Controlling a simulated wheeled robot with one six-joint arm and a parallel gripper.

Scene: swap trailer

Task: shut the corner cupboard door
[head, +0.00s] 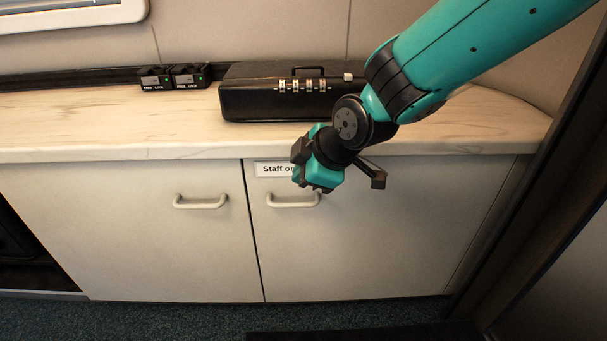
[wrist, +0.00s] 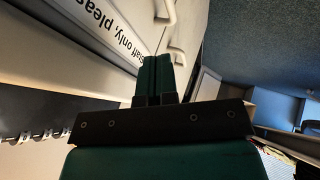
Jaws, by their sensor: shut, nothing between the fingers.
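The pale right-hand cupboard door (head: 390,235), below the counter near the corner, bears a white label starting "Staff" and a light bar handle (head: 280,203). It looks about flush with the left door (head: 150,245), with a thin dark gap between them; I cannot tell whether it is fully shut. My gripper (head: 320,187) is in front of its upper part, covering part of the label and the handle's right end. In the wrist view my gripper's fingers (wrist: 154,60) are together and empty, close to the label (wrist: 110,32) and handles. Contact with the door cannot be made out.
A dark frame (head: 535,190) borders the right side. Dark carpet (head: 190,318) lies in front of the cupboards.

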